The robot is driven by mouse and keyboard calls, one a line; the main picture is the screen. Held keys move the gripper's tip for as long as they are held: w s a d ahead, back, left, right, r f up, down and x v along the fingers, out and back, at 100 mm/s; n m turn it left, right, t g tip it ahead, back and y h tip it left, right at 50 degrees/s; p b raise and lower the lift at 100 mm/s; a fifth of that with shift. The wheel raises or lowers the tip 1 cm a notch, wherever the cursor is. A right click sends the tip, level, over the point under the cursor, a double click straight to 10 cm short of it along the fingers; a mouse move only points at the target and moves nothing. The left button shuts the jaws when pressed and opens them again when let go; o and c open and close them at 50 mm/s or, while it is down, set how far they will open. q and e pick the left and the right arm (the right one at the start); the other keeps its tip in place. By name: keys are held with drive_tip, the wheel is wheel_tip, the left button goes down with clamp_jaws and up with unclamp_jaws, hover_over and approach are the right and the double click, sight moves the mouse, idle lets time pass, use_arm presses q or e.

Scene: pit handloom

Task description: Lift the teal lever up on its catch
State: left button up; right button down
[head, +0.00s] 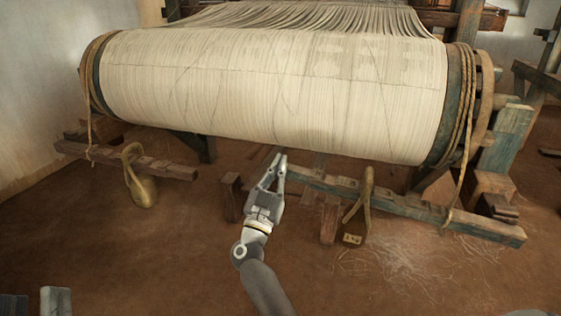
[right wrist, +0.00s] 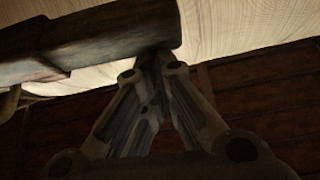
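The teal lever (head: 400,205) is a long worn wooden bar, low under the right half of the cloth roller, slanting down to the right. My right gripper (head: 279,158) is at its left end, with its fingers pointing up. In the right wrist view, the fingers (right wrist: 155,62) converge to a point just under the end of a dark bar (right wrist: 110,35), which appears to be this lever. They look shut with nothing between them; whether they touch the bar is unclear. I cannot make out the catch.
A big cloth roller (head: 270,90) spans above. A rope-hung weight (head: 353,239) is in front of the lever; another (head: 143,190) hangs left, by a notched bar (head: 165,168). Short posts (head: 231,198) stand near my right gripper.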

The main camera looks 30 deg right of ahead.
drive_tip(key=shift+w+f, duration=0.1)
drive_tip(key=shift+f, duration=0.4)
